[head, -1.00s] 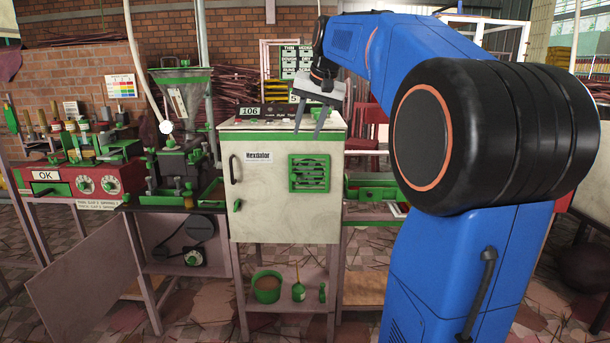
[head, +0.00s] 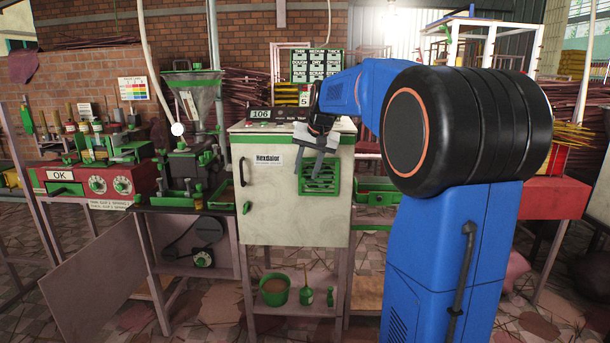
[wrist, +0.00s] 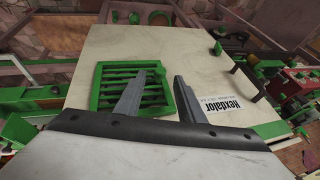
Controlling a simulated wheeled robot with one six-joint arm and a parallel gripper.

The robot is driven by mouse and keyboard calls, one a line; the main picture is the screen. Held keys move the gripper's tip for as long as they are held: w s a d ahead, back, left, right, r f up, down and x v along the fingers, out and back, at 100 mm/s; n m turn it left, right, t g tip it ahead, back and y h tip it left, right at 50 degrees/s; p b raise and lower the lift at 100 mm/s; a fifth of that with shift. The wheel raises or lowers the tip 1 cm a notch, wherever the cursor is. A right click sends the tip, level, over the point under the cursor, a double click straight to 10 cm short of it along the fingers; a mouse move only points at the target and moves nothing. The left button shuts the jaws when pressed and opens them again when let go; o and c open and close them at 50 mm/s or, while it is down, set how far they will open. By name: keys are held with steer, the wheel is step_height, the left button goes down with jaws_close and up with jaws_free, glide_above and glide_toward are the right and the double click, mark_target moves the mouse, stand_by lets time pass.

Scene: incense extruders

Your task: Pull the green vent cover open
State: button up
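In the wrist view the cover (wrist: 106,92) lies at left centre. The two grey fingers of my gripper (wrist: 160,76) stand apart with nothing between them. One finger overlaps the cover's slats; the other is over the bare panel between cover and label. I cannot tell whether either touches.
The cabinet has a dark handle (head: 242,172) on its left side and a 106 display (head: 261,114) on top. A hopper machine (head: 193,100) stands to the left. A green pot (head: 274,290) and green bottle sit on the shelf below. A red bench (head: 550,197) is at right.

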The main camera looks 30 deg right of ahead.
steer(key=shift+x, duration=1.25)
jaws_close()
